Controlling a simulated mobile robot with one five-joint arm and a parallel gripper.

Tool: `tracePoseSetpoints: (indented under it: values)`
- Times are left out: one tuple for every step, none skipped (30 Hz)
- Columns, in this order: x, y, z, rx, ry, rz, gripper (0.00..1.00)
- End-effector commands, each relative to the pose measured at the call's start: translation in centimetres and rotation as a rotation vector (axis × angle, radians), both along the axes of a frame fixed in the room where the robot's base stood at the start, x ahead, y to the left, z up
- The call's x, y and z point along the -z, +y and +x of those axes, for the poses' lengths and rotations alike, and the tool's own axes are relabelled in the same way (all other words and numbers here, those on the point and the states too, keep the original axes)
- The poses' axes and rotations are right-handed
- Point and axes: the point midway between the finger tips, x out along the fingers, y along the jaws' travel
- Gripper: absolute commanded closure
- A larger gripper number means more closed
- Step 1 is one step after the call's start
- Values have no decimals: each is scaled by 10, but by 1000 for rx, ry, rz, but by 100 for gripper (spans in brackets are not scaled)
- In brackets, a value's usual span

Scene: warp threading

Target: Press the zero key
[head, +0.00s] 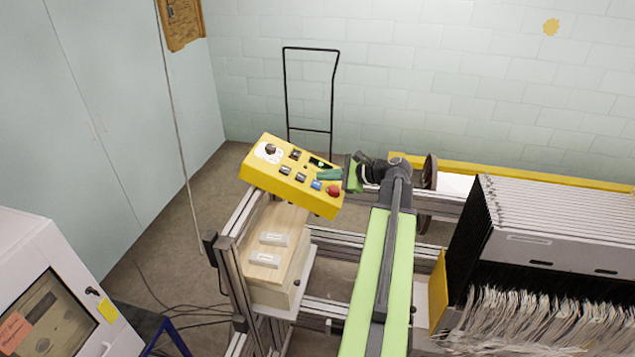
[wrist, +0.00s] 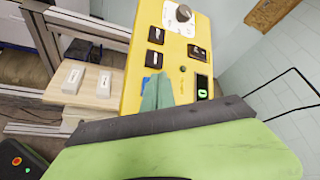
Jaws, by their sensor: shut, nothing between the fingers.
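A yellow control panel (head: 262,176) stands on the frame in the head view; it also fills the upper middle of the wrist view (wrist: 135,75). It carries a white-backed knob (head: 270,151), several dark keys (head: 300,177), a blue key (head: 317,185), a red button (head: 333,190) and a small green-lit display (wrist: 203,86). The key labels are too small to read, so I cannot tell which is the zero key. My gripper (head: 319,174) is shut and empty, its teal fingers over the panel between the display and the blue key. I cannot tell whether they touch it.
A wooden block (head: 267,250) with two pale labelled pieces sits below the panel. A metal-framed rack of stacked sheets (head: 560,225) stands at the right. A black wire frame (head: 310,130) rises behind the panel. A white cabinet (head: 45,270) is at the lower left.

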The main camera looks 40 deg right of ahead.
Motion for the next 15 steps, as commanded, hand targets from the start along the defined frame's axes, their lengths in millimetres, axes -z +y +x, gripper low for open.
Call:
tracePoseSetpoints:
  values:
    - [1,0,0,0,0,0,100]
    - [1,0,0,0,0,0,100]
    - [1,0,0,0,0,0,100]
    - [0,0,0,0,0,0,100]
    - [0,0,0,0,0,0,100]
    - [-2,0,0,0,0,0,100]
    - [-4,-1,-1,1,-1,0,100]
    - [-6,-1,-1,1,-1,0,100]
    - [-10,-2,-2,1,-1,0,100]
    - [-13,-3,-3,1,0,-1,100]
    - [-16,-3,-4,2,0,0,100]
    - [-21,-4,-6,2,0,0,100]
    - [-24,-5,-7,2,0,0,100]
    - [-27,-5,-7,2,0,0,100]
    - [-30,-6,-9,2,0,0,100]
